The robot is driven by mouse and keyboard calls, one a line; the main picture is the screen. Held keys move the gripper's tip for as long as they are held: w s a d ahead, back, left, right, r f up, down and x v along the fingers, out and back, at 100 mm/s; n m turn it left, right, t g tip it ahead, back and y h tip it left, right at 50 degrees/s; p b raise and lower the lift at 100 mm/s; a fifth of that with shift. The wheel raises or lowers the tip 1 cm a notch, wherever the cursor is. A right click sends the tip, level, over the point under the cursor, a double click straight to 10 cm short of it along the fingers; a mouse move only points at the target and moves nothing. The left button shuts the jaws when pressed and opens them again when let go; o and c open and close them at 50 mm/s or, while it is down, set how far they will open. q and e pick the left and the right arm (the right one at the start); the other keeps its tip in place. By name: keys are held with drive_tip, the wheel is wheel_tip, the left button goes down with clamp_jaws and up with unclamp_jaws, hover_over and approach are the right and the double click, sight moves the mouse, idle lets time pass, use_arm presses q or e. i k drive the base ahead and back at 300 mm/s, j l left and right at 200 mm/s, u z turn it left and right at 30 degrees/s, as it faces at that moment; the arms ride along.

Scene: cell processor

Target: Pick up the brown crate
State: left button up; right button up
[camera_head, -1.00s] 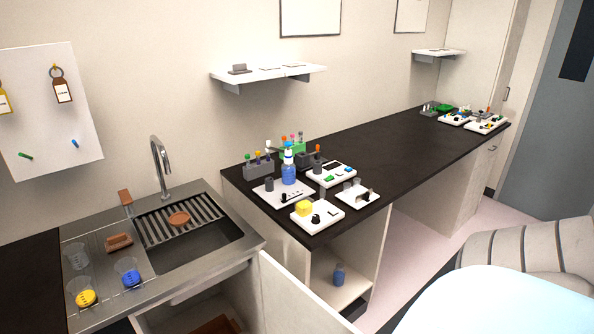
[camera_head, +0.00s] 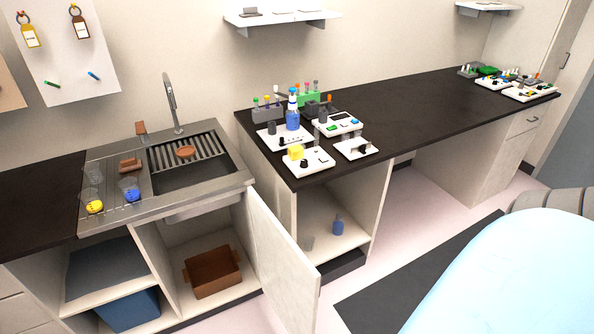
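The brown crate (camera_head: 213,272) sits on the floor of the open cabinet under the sink. It is a low open box with a handle tab at each side. It stands upright and nothing covers it. The cabinet's white door (camera_head: 284,262) is swung open to the right of the crate. Neither of my grippers is in view.
A blue bin (camera_head: 128,308) stands in the open compartment left of the crate. The sink (camera_head: 195,170) is above the crate. A dark mat (camera_head: 420,275) lies on the floor at right.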

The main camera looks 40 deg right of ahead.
sight(217, 270)
drive_tip(key=k+l, duration=0.15)
drive_tip(key=l, duration=0.2)
drive_tip(key=k+l+u, duration=0.1)
drive_tip(key=l, duration=0.2)
drive_tip(key=k+l, duration=0.15)
drive_tip(key=l, duration=0.2)
drive_tip(key=l+u, duration=0.1)
drive_tip(key=l, duration=0.45)
drive_tip(key=k+l+u, duration=0.1)
drive_tip(key=l, duration=0.4)
drive_tip(key=i+l, duration=0.1)
drive_tip(key=l, duration=0.25)
drive_tip(key=i+l+u, duration=0.1)
drive_tip(key=l, duration=0.25)
drive_tip(key=i+l, duration=0.1)
drive_tip(key=l, duration=0.25)
drive_tip(key=k+j+z, duration=0.1)
drive_tip(key=j, duration=0.25)
drive_tip(key=k+j+z, duration=0.15)
drive_tip(key=j, duration=0.25)
drive_tip(key=k+j+z, duration=0.1)
drive_tip(key=j, duration=0.25)
drive_tip(key=k+j+z, duration=0.1)
drive_tip(key=k+j, duration=0.2)
drive_tip(key=i+j, duration=0.4)
drive_tip(key=i+j+z, duration=0.1)
drive_tip(key=i+j, duration=0.7)
drive_tip(key=j, duration=0.3)
drive_tip(key=i+l+z, duration=0.05)
